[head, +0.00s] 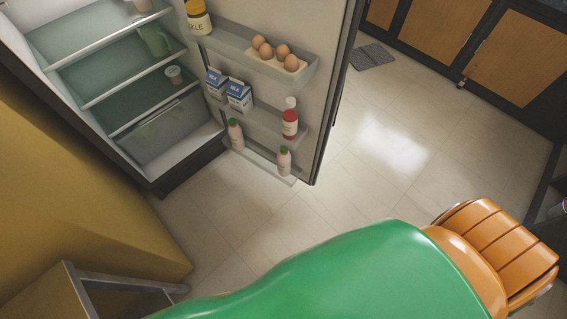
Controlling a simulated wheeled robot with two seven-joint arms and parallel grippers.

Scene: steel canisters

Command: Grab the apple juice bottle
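Two white bottles with green caps stand on the lowest shelf of the open fridge door, one at the left end (236,136) and one at the right end (284,162). A red bottle with a white cap (290,122) stands on the door shelf above. The labels are too small to read, so I cannot tell which bottle is apple juice. Neither of my grippers can be made out in the head view.
The fridge door (335,70) stands open and also holds milk cartons (239,94), several eggs (282,52) and a yellow-lidded jar (198,17). Bare floor (390,150) lies right of the door. A grey mat (371,56) lies near wooden cabinets (515,60).

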